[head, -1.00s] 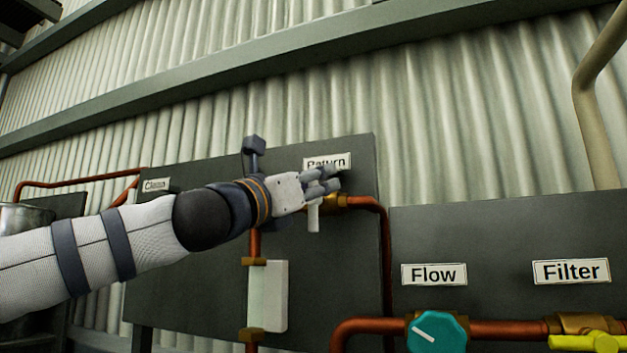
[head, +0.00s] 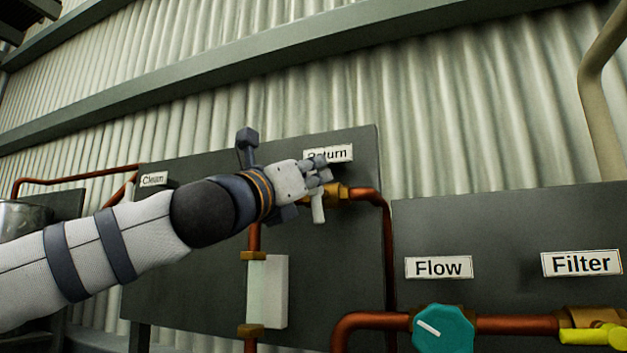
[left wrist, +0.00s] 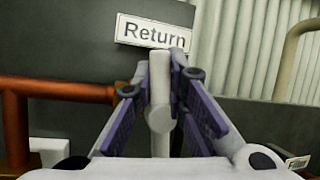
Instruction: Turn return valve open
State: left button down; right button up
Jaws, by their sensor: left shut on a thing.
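The return valve is a white lever handle (head: 318,208) on a brass fitting (head: 336,194) below the "Return" label (head: 340,153). My left gripper (head: 322,172) is at the valve and partly covers the label and the valve body. In the left wrist view, the white handle (left wrist: 160,95) stands upright in the picture between the two fingers of my left gripper (left wrist: 163,90), which are shut on it. The "Return" label (left wrist: 154,32) shows just behind. Most of the brass fitting is hidden there. My right gripper is not in view.
Copper pipe (head: 386,240) runs down from the brass fitting. A white block (head: 268,290) sits on a pipe below my arm. To the right are a teal "Flow" knob (head: 441,328) and a yellow "Filter" handle (head: 598,337). Corrugated wall (head: 450,120) stands behind.

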pick_arm(q)
jog(key=shift+w+a+f+n+t+y+b, duration=0.15)
jog(key=shift+a+f+n+t+y+b, duration=0.5)
jog(key=shift+n+y, duration=2.45)
jog(key=shift+w+a+f+n+g+y+b, duration=0.2)
jog(key=shift+n+y+b, duration=1.05)
jog(key=shift+n, duration=3.65)
jog(key=shift+w+a+f+n+t+y+b, duration=0.15)
jog(key=shift+f+n+t+y+b, duration=0.5)
jog(key=shift+n+y, duration=2.5)
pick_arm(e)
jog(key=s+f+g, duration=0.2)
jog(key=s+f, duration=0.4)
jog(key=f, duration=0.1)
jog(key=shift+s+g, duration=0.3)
pick_arm(q)
jog(key=shift+a+r+n+g+h, duration=0.1)
jog(key=shift+n+g+h, duration=0.2)
jog(key=shift+n+h, duration=0.7)
jog(key=c, duration=1.6)
grip_release()
jog(key=v, duration=0.7)
jog(key=shift+s, duration=0.3)
